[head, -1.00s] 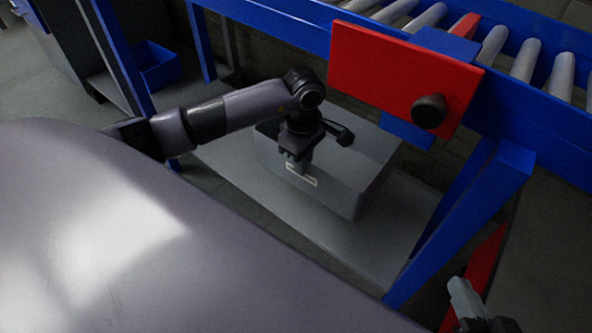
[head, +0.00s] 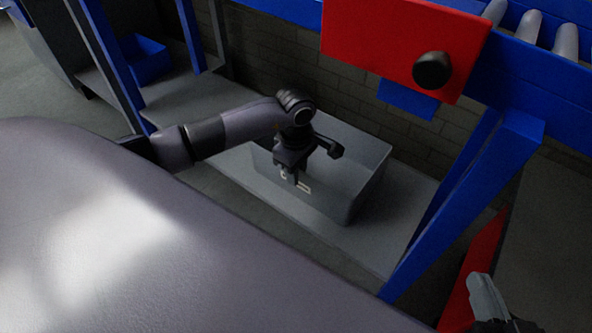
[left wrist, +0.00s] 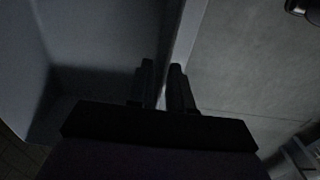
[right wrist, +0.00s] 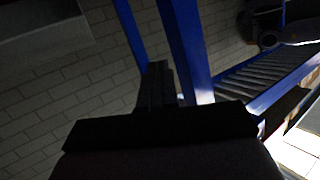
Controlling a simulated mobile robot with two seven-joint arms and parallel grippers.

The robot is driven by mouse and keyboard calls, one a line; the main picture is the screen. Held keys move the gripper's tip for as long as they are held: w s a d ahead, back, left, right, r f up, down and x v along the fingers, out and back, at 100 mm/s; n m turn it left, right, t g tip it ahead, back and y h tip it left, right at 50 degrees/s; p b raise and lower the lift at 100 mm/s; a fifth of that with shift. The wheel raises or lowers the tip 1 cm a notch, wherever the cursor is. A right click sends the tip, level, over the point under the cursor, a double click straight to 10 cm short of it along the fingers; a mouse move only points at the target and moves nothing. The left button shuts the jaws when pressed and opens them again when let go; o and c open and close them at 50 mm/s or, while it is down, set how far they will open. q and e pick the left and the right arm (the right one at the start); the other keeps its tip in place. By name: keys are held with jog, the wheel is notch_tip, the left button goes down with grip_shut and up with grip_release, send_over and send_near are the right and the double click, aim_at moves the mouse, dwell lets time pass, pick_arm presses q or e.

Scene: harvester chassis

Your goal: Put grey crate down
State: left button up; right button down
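The grey crate (head: 345,190) stands on the low grey shelf under the roller conveyor; its near wall has a white-outlined mark. My left gripper (head: 290,178) points down at the crate's near rim. In the left wrist view its two fingers (left wrist: 162,85) stand apart on either side of the crate's wall (left wrist: 180,40), with a small gap between them. My right gripper (head: 485,295) is away from the crate, low at the right. In the right wrist view its fingers (right wrist: 161,85) are together with nothing between them.
The grey shelf (head: 385,240) has bare room around the crate. A blue frame leg (head: 465,200) stands right of it, and a red panel with a black knob (head: 390,45) hangs above. A blue bin (head: 145,60) sits at the back left. A brick wall lies behind.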

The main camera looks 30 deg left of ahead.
pick_arm(q)
jog(key=shift+o, duration=0.6)
jog(key=shift+r, duration=0.1)
pick_arm(e)
jog(key=shift+r, duration=0.1)
